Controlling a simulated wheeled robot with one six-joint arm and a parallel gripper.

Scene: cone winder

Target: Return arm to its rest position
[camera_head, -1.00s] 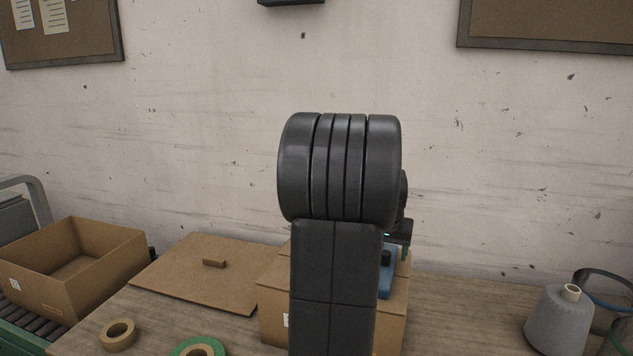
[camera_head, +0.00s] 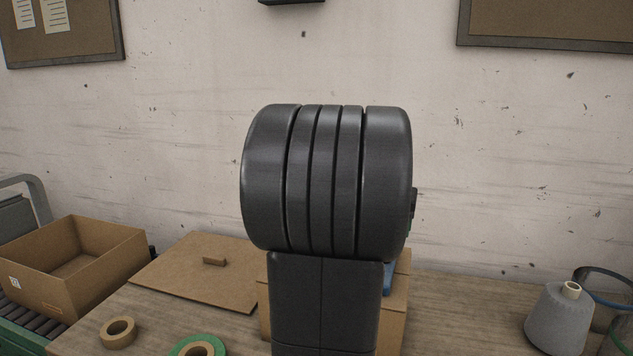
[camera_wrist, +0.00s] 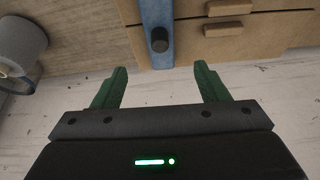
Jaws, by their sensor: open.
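My gripper (camera_wrist: 160,88) shows in the wrist view with its two green fingers spread apart and nothing between them. In that view a blue object with a dark round knob (camera_wrist: 159,40) lies beyond the fingertips, beside a cardboard box (camera_wrist: 235,42), and the fingers do not touch it. In the head view my dark arm fills the middle and hides the gripper. A sliver of the blue object (camera_head: 388,280) and part of the cardboard box (camera_head: 392,318) show behind the arm.
An open carton (camera_head: 100,275) stands at left on a roller conveyor (camera_head: 22,318). A flat cardboard sheet (camera_head: 190,270), a tan tape roll (camera_head: 118,333) and a green tape roll (camera_head: 196,346) lie on the wooden table (camera_head: 465,310). A grey yarn cone (camera_head: 560,318) stands at right.

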